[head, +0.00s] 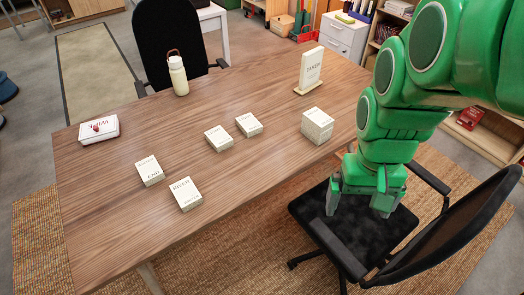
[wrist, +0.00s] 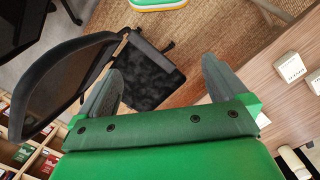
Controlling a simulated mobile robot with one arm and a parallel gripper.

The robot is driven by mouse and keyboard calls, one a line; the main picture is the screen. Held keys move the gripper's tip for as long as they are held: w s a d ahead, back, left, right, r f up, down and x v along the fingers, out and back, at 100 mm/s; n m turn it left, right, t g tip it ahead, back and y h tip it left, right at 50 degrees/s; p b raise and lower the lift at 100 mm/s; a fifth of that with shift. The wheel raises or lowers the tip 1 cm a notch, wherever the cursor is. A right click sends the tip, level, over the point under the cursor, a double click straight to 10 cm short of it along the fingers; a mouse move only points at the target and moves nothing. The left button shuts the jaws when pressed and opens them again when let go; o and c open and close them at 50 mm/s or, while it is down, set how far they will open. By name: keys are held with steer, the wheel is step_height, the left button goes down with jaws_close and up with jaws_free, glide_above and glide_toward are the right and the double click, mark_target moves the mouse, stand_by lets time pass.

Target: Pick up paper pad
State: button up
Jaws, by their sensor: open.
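Several cream blocks with dark printing lie on the wooden table (head: 110,225); I cannot tell for sure which is the paper pad. The thickest, a cube-like block (head: 317,125), is near the right edge. Two flatter blocks, a left one (head: 219,138) and a right one (head: 249,124), lie mid-table. A block marked END (head: 149,171) and another block (head: 186,194) lie nearer the front. My gripper (head: 358,203) is open and empty, off the table above the chair seat. In the wrist view its fingers (wrist: 165,85) are spread, with table and blocks at the right.
A black office chair (head: 440,235) stands below my gripper. A white bottle (head: 178,76) and an upright sign (head: 310,70) stand on the table's far side. A white box marked WIPE (head: 99,129) lies at the left. The table's front is mostly clear.

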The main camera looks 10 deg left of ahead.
steer(key=w+a+f+n, duration=0.2)
steer(key=w+a+f, duration=0.1)
steer(key=w+a, duration=0.7)
steer(key=n+t, duration=0.1)
steer(key=n, duration=0.5)
glide_above(185, 191)
steer(key=f, duration=2)
steer(key=shift+s+d+f, duration=0.1)
steer(key=shift+d+f, duration=0.15)
steer(key=shift+d, duration=0.15)
steer(key=shift+a+f, duration=0.2)
steer(key=shift+f, duration=1.8)
steer(key=shift+a+f, duration=0.15)
steer(key=shift+f, duration=1.8)
steer(key=c, duration=0.9)
steer(key=shift+c, duration=0.2)
steer(key=shift+r, duration=0.2)
